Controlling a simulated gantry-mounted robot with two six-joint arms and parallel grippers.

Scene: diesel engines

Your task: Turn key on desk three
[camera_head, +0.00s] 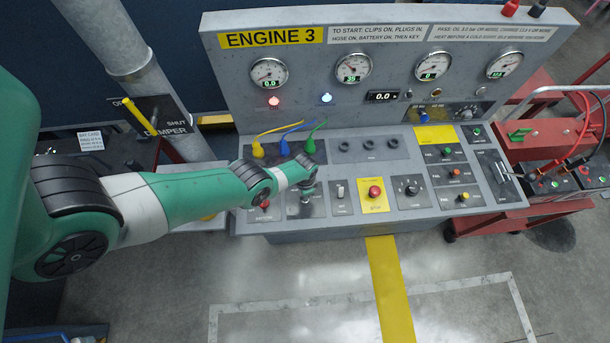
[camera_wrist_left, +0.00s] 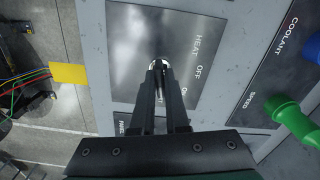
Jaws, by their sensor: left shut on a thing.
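The control desk marked ENGINE 3 (camera_head: 272,38) stands in front of me in the head view. My left gripper (camera_head: 306,188) reaches down to a dark switch plate at the front left of the desk top. In the left wrist view the plate (camera_wrist_left: 135,40) reads HEAT and OFF, with a third label partly covered. My left gripper (camera_wrist_left: 158,72) is shut on the key (camera_wrist_left: 158,63), whose bright round top shows between the fingertips. The rest of the key is hidden by the fingers. My right gripper is in neither view.
Yellow, blue and green plugs (camera_head: 284,149) stand behind the gripper. A red stop button (camera_head: 375,191) on a yellow plate sits to the right. The floor in front is clear.

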